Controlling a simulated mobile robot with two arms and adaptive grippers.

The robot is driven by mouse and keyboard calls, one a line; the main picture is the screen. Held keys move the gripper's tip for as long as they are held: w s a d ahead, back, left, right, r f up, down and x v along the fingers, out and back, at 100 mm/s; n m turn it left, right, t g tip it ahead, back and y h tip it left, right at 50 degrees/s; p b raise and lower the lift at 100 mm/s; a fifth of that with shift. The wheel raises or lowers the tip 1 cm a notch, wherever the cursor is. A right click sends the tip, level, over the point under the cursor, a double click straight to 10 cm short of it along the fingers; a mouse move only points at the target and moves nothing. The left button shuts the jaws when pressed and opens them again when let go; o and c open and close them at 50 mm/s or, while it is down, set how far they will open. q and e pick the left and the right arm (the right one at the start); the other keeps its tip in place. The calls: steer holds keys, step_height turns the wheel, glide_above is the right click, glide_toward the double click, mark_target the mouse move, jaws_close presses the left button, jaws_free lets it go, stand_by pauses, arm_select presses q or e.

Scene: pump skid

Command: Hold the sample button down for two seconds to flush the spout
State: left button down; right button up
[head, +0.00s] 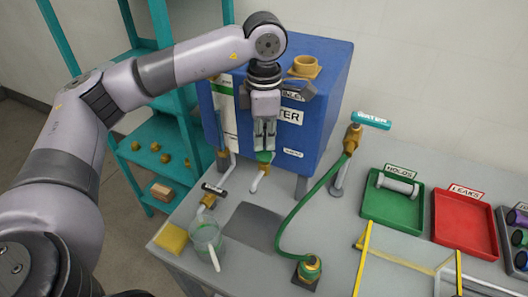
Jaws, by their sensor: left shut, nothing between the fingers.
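My left gripper (264,147) is shut and empty, pointing down in front of the blue tank (325,115). Its fingertips are just above or at a small green part (264,157), which looks like the sample button; I cannot tell whether they touch it. A pale spout (259,180) hangs just below the green part. Much of the tank's front label is hidden behind the gripper. A clear beaker (208,238) with a white stick in it stands on the bench, left of the spout. My right gripper is not in view.
A green hose (290,215) runs from the water tap (352,138) to a brass fitting (309,268). A yellow sponge (173,238) lies at the bench's left edge. A green tray (392,215) and a red tray (464,240) stand at right. Teal shelving (160,140) stands at left.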

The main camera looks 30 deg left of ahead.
arm_select(q)
steer(key=shift+r+p, duration=1.45)
steer(key=shift+r, duration=1.15)
steer(key=shift+s+f, duration=0.1)
steer(key=shift+f, duration=0.05)
